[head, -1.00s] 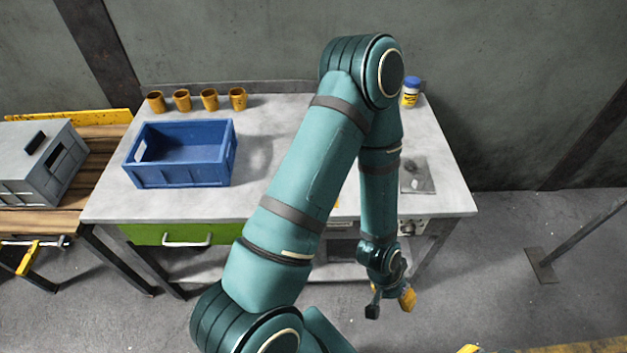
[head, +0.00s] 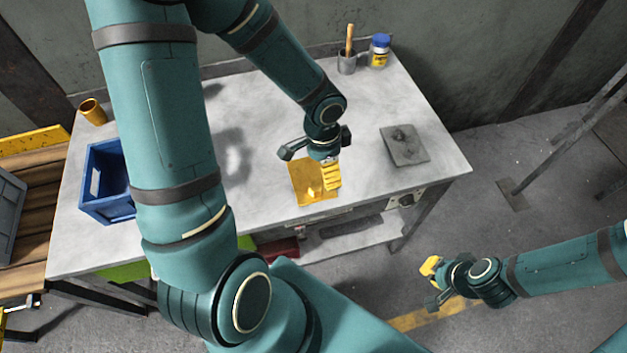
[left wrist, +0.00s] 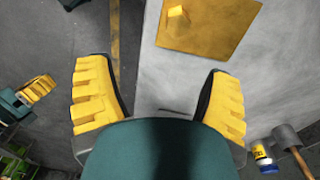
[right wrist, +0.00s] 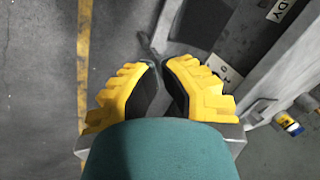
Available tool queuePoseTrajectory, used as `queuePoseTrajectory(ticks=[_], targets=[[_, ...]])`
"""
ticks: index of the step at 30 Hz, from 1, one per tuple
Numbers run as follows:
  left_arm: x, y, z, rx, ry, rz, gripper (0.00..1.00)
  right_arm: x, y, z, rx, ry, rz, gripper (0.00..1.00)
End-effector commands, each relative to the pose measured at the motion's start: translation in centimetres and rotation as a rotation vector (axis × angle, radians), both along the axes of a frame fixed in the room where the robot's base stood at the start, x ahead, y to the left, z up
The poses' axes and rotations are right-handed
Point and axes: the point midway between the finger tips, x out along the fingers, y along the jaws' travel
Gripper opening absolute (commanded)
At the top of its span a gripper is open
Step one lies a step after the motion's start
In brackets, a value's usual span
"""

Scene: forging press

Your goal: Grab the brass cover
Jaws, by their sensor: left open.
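The brass cover (head: 308,188) is a flat, square golden plate with a small raised knob. It lies on the pale tabletop near its front edge. My left gripper (head: 325,165) is over its right part and hides some of it. In the left wrist view the cover (left wrist: 220,28) lies beyond the widely spread fingers, and nothing is between them (left wrist: 160,95). My right gripper (head: 434,284) is away from the table, over the floor at lower right. In the right wrist view its fingertips (right wrist: 159,68) are close together with nothing visible between them.
A dark grey plate (head: 404,145) lies right of the cover. A blue-lidded jar (head: 379,52) and a cup with a wooden handle (head: 347,62) stand at the back. A blue crate (head: 103,185) and a brown cup (head: 92,111) are left. The tabletop between cover and jar is clear.

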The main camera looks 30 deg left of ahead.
Motion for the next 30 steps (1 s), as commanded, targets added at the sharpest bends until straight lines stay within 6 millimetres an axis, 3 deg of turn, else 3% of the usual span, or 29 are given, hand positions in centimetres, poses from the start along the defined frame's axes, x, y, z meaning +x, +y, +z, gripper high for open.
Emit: queuePoseTrajectory(ticks=[2,5,15,23,30], targets=[[0.1,1.3,0.8,0.045,-0.003,-0.03,0.8,0.0,0.0,0.0,0.0,-0.001,-0.001,0.0],[0.1,1.9,0.3,0.069,0.0,-0.046,0.8,-0.1,0.0,-0.4,0.0,0.001,0.0,0.0],[0.0,1.8,-5.9,0.068,0.002,-0.046,0.8,-0.8,0.1,-2.7,0.004,0.018,0.013,0.0],[0.0,1.7,-7.7,0.067,0.001,-0.046,0.8,-1.1,0.2,-3.3,0.005,0.024,0.018,0.0],[-0.3,1.3,-11.1,0.066,0.002,-0.046,0.8,-1.5,0.2,-4.9,0.007,0.033,0.026,0.0]])
